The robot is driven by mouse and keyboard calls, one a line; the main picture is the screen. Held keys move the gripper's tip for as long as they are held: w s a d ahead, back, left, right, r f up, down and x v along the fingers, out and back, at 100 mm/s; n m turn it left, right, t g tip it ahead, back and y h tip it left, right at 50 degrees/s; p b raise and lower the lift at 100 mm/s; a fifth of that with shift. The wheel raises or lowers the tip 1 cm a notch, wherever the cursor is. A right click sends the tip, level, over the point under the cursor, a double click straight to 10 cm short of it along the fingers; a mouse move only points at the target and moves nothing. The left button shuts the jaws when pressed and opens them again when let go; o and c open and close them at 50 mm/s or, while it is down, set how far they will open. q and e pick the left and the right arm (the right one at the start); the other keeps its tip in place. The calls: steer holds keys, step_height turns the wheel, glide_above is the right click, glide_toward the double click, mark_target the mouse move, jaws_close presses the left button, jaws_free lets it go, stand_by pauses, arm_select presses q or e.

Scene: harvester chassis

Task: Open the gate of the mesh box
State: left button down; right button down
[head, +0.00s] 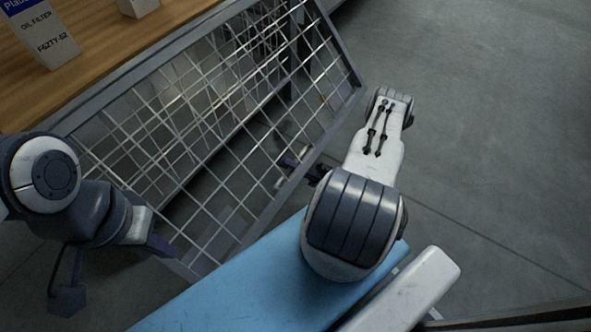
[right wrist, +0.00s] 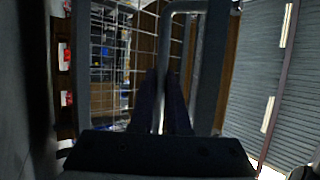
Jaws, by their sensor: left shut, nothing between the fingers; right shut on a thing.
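The mesh box (head: 110,78) has a grey frame and a wire grid. Its mesh gate panel (head: 344,106) slants across the middle of the head view; I cannot tell how far it stands open. My right gripper (head: 292,164) is at the panel's lower right edge, partly hidden by the frame and my arm. In the right wrist view the right gripper (right wrist: 161,102) is shut on a bent grey bar (right wrist: 183,7), with mesh behind it. My left gripper (head: 162,246) is shut and empty by the panel's lower left corner; I cannot tell whether it touches.
A wooden surface (head: 105,52) at the upper left carries an oil filter box (head: 40,38) and another white box (head: 138,6). A blue surface (head: 235,285) lies at the bottom. Grey floor (head: 490,130) is clear on the right.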

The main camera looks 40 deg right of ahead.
arm_select(q)
steer(key=shift+w+d+f+b, duration=0.15)
steer(key=shift+f+b, duration=0.2)
steer(key=shift+f, duration=0.3)
arm_select(e)
steer(key=shift+w+a+f, duration=0.15)
steer(key=shift+w+f, duration=0.15)
steer(key=shift+f, duration=0.1)
